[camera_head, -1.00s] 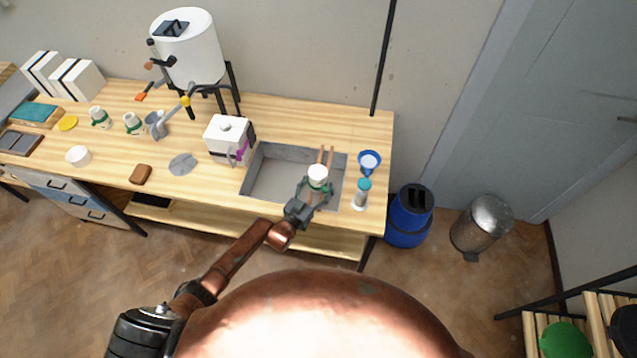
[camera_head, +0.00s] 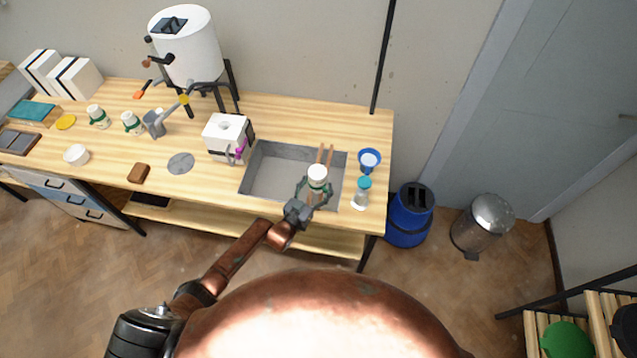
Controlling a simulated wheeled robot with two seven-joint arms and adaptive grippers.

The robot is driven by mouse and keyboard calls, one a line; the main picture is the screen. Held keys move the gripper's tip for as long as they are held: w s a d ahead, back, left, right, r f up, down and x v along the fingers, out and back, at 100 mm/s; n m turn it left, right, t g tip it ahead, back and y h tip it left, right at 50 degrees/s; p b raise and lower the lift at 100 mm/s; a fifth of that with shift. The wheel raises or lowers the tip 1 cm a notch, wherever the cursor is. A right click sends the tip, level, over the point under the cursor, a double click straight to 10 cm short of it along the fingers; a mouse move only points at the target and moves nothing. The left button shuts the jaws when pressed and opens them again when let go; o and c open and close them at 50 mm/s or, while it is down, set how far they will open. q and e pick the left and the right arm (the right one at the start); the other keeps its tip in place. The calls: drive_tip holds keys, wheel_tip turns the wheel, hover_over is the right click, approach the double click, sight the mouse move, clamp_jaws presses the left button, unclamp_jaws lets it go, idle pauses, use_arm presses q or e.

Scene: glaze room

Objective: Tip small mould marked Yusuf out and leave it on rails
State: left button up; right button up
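A small white mould (camera_head: 317,173) with a green band stands upright at the sink's right part, by the front ends of two wooden rails (camera_head: 325,154). Its marking is too small to read. My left gripper (camera_head: 316,190) reaches it from the front, with a finger on each side, and appears shut on it. I cannot tell whether the mould rests on the rails or hangs just above them. Two similar white moulds with green bands, one far left (camera_head: 97,116) and one beside it (camera_head: 132,122), stand on the bench. My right gripper is not in view.
The grey sink (camera_head: 270,180) is set into the wooden bench. A blue-rimmed vessel (camera_head: 369,159) and a teal-topped bottle (camera_head: 361,192) stand right of it, close to the mould. A white block mould (camera_head: 226,137) stands left.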

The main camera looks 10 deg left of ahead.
use_arm(q)
drive_tip(key=o, duration=1.7)
drive_tip(key=shift+s+a+f, duration=0.15)
drive_tip(key=shift+s+f, duration=0.05)
drive_tip(key=shift+s, duration=0.1)
drive_tip(key=v, duration=1.1)
drive_tip(key=shift+s+a+r, duration=0.1)
drive_tip(key=shift+s+r, duration=0.05)
